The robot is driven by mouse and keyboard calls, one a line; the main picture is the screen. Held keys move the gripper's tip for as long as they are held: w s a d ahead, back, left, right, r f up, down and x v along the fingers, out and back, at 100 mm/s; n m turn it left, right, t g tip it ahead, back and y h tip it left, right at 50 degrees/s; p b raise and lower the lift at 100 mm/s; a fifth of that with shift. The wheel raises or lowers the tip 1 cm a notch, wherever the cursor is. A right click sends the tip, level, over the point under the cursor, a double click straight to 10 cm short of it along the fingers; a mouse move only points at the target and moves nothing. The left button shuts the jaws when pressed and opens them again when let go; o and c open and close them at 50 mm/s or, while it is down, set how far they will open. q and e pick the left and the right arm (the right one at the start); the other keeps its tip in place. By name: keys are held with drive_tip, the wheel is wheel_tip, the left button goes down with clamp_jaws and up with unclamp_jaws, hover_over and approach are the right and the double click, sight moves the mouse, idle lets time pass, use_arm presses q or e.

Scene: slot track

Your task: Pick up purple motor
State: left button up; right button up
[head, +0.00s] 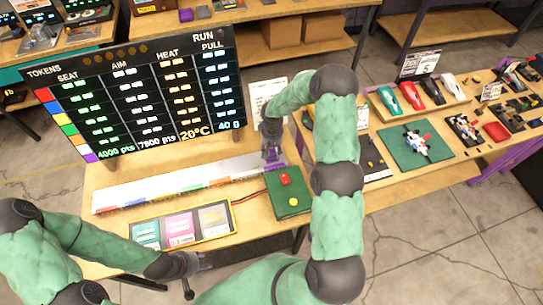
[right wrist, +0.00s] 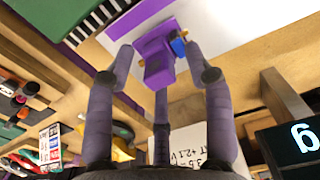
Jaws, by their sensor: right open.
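In the right wrist view a purple motor (right wrist: 160,62) with a blue side piece and small yellowish parts lies between the fingertips of my right gripper (right wrist: 158,62). The gripper's fingers are spread around the motor; I cannot tell whether any finger touches it. In the head view my right gripper (head: 271,154) points down at the right end of the long white track strip (head: 160,188), and the motor is hard to make out there. My left gripper (head: 195,264) is low at the front edge of the table, away from the motor; its fingers are too small to judge.
A black scoreboard (head: 140,95) stands behind the strip. A green tray (head: 288,205) with a red block and yellow ball sits right of the strip. A panel of coloured cards (head: 182,224) lies in front. Another table with toy cars (head: 412,95) and a green mat (head: 398,158) is at right.

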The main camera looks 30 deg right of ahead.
drive_tip(key=c, duration=1)
clamp_jaws()
drive_tip(key=shift+r, duration=0.1)
